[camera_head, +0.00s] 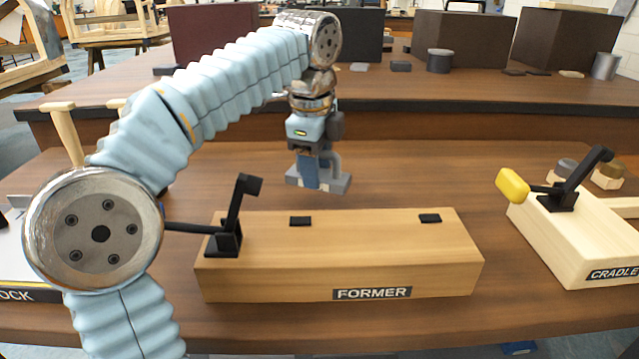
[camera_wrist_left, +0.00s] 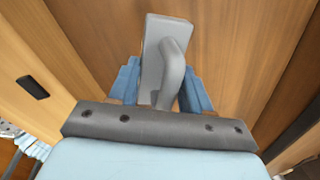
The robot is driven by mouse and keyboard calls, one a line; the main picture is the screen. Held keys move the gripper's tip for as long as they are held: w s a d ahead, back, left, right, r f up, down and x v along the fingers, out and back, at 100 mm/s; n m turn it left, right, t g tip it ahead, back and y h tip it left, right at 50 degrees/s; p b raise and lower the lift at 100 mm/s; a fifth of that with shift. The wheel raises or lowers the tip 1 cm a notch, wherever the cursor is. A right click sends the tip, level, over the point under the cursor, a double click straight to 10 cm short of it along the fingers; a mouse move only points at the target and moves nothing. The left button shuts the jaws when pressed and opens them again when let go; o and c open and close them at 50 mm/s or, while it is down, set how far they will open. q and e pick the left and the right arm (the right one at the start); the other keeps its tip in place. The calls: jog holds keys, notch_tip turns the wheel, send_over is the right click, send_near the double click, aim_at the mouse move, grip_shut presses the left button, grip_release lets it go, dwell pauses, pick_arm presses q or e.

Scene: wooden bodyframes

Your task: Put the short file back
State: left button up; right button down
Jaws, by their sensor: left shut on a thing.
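The short file (camera_head: 338,184) looks like a grey block with a curved grey handle. It also shows in the left wrist view (camera_wrist_left: 153,45). My left gripper (camera_head: 316,170) points down behind the FORMER block (camera_head: 300,277), shut on the file's handle. In the left wrist view its blue fingers stand on both sides of the handle. I cannot tell whether the file touches the bench or hangs just above it. My right gripper is not in view.
The FORMER block carries a black toggle clamp (camera_head: 232,225) and two black pads. A CRADLE block (camera_head: 560,235) with a yellow-handled clamp stands at right. A raised shelf (camera_head: 440,97) behind holds dark boxes and small weights. Bench between FORMER and CRADLE is clear.

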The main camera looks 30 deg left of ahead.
pick_arm(q)
jog(key=f, duration=0.4)
jog(key=shift+w+d+b, duration=0.1)
jog(key=shift+w+b, duration=0.25)
jog(key=shift+b, duration=0.05)
jog(key=o, duration=1.3)
jog(key=shift+f, duration=0.1)
jog(key=r+p, duration=0.1)
jog(key=r, duration=0.3)
jog(key=s+r+p, duration=0.1)
jog(key=r, duration=0.3)
jog(key=r+p, duration=0.1)
jog(key=r, duration=0.3)
jog(key=shift+s+d+p, duration=0.15)
jog(key=shift+s+p, duration=0.15)
jog(key=shift+s, duration=0.1)
